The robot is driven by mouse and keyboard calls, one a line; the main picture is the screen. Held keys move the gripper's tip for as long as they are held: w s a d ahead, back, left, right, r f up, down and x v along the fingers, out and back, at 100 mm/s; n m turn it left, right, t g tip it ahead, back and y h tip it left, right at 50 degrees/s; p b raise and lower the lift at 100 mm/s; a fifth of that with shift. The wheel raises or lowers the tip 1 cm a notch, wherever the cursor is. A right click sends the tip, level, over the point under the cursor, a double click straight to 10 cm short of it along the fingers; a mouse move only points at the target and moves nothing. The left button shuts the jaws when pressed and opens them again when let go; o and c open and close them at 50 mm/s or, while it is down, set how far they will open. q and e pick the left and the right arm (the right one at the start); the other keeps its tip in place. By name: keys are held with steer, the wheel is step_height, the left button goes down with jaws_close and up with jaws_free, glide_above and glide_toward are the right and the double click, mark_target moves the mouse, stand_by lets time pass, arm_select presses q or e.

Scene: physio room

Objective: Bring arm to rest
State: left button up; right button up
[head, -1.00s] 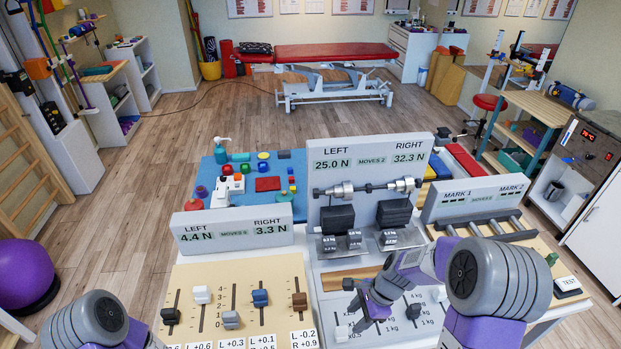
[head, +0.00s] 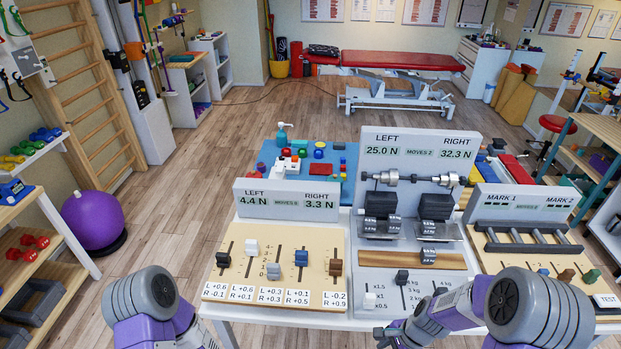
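My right arm (head: 520,305) comes in at the lower right, bent in front of the middle panel. My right gripper (head: 392,334) is low at the bottom edge, near the panel's slider area, and appears apart from the knobs. Its fingers are small and partly cut off, so I cannot tell their opening. My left arm (head: 148,305) shows only as a rounded joint and purple link at the lower left. My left gripper is out of the frame.
The slider board (head: 276,272) with several knobs stands between my arms. A roller unit (head: 525,215) stands right. A purple ball (head: 93,219) and open floor lie left.

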steer(key=s+a+f+n+b, duration=0.1)
steer(key=s+a+f+n, duration=0.3)
steer(key=a+f+n, duration=0.1)
steer(key=s+a+f+n+b, duration=0.2)
steer(key=s+a+f+n, duration=0.3)
steer(key=f, duration=0.5)
steer(key=n, duration=0.2)
steer(key=shift+s+a+n+t+y, duration=0.25)
steer(key=shift+n+t+y, duration=0.05)
steer(key=shift+n, duration=0.1)
steer(key=shift+d, duration=0.1)
stand_by(1.6)
